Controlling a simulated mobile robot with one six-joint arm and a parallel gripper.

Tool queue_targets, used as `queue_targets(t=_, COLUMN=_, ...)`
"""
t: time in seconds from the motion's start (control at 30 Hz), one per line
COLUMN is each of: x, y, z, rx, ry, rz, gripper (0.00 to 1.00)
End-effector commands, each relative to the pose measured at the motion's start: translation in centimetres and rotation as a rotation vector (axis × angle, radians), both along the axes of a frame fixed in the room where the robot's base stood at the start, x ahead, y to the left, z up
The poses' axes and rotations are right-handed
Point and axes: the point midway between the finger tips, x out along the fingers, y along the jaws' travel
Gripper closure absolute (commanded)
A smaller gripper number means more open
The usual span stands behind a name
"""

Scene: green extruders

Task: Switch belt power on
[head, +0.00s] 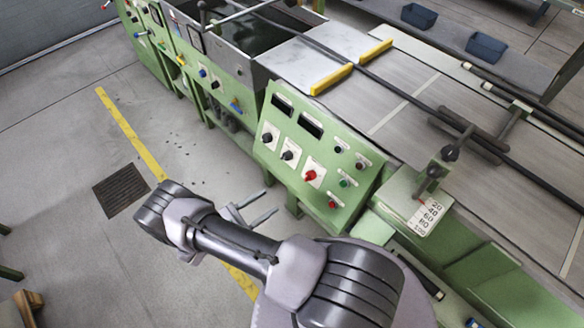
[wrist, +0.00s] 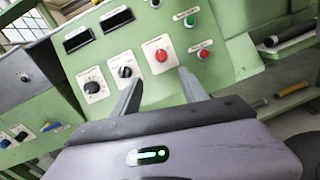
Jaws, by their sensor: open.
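The green control panel (head: 318,188) carries two black rotary knobs and one red rotary knob on white plates. The red knob (head: 311,175) is at the right of the row; it also shows in the wrist view (wrist: 161,56). The middle black knob (wrist: 124,71) and the left black knob (wrist: 92,87) are beside it. A green button (wrist: 189,21) and a red button (wrist: 203,54) are at the right. Labels are too small to read, so I cannot tell which control is belt power. My gripper (head: 271,202) is open and empty, in front of the panel, apart from it.
The conveyor (head: 410,80) with yellow bars lies behind the panel. A dial scale box (head: 425,215) stands to the right. More green machine panels (head: 205,75) line the left. The floor (head: 70,150) at left is free, with a drain grate (head: 120,190).

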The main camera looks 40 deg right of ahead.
Motion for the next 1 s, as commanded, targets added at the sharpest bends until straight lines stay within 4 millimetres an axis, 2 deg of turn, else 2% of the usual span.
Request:
queue_targets(t=0.3, x=-0.6, y=-9.7, z=-0.1, rx=0.002, ry=0.001, rz=-0.009, gripper=0.49)
queue_targets(t=0.5, x=-0.7, y=-13.8, z=-0.1, rx=0.003, ry=-0.002, rz=-0.007, gripper=0.49)
queue_targets(t=0.67, x=-0.7, y=-15.0, z=0.0, rx=0.004, ry=-0.001, rz=-0.003, gripper=0.49)
queue_targets(t=0.9, x=-0.7, y=-15.2, z=0.0, rx=0.003, ry=-0.001, rz=-0.002, gripper=0.49)
queue_targets(t=0.93, x=-0.7, y=-15.2, z=0.0, rx=0.003, ry=-0.001, rz=-0.002, gripper=0.51)
queue_targets(t=1.0, x=-0.7, y=-15.2, z=0.0, rx=0.003, ry=-0.001, rz=-0.002, gripper=0.65)
